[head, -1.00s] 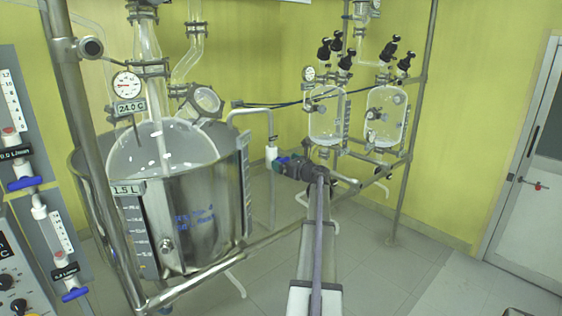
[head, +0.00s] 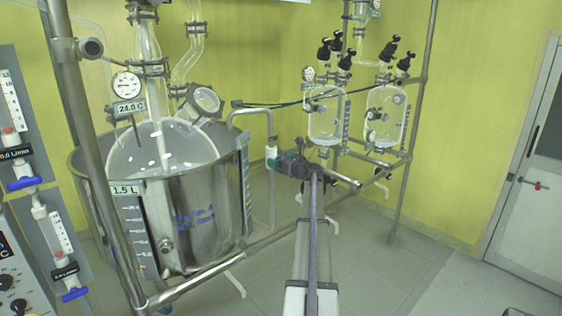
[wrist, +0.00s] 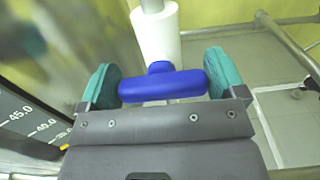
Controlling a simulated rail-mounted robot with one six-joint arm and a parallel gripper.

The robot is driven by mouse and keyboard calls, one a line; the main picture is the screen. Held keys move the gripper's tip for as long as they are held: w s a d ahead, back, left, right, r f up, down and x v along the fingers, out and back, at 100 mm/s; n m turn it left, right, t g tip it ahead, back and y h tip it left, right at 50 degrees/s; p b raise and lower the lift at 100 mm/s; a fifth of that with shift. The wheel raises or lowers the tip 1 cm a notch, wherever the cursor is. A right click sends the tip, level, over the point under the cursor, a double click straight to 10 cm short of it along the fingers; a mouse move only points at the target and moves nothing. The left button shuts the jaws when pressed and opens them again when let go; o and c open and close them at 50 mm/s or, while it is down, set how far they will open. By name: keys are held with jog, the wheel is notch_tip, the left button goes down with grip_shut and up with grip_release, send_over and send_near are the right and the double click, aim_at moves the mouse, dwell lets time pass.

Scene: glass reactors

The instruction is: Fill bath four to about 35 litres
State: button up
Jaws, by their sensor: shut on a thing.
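The bath (head: 205,225) is a large open steel tub around a round glass vessel, with blue lettering too small to read. Its display (head: 127,190) reads 1.5 L. A white valve body (head: 271,152) hangs from a bent pipe at the bath's right side. My gripper (head: 277,161) is at this valve. In the wrist view, the blue tap handle (wrist: 162,86) lies crosswise between the teal finger pads of my gripper (wrist: 163,87), which are shut on its two ends. The white valve body (wrist: 156,35) shows just beyond it. The water level is hard to make out.
A level scale (wrist: 30,125) on the bath wall is close at left. Steel frame rails (head: 265,240) run in front of the bath. Two smaller glass reactors (head: 386,115) stand behind my arm. Flow meters (head: 22,150) are at far left. The floor at right is clear.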

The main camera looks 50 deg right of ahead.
jog(key=shift+n, duration=0.3)
jog(key=n, duration=0.5)
jog(key=shift+a, duration=0.25)
jog(key=n, duration=0.6)
jog(key=shift+a+f, duration=0.15)
jog(key=shift+f, duration=0.05)
jog(key=o, duration=0.6)
jog(key=shift+o, duration=0.2)
jog(key=s+a, duration=0.2)
jog(key=s, duration=0.8)
jog(key=shift+s, duration=0.3)
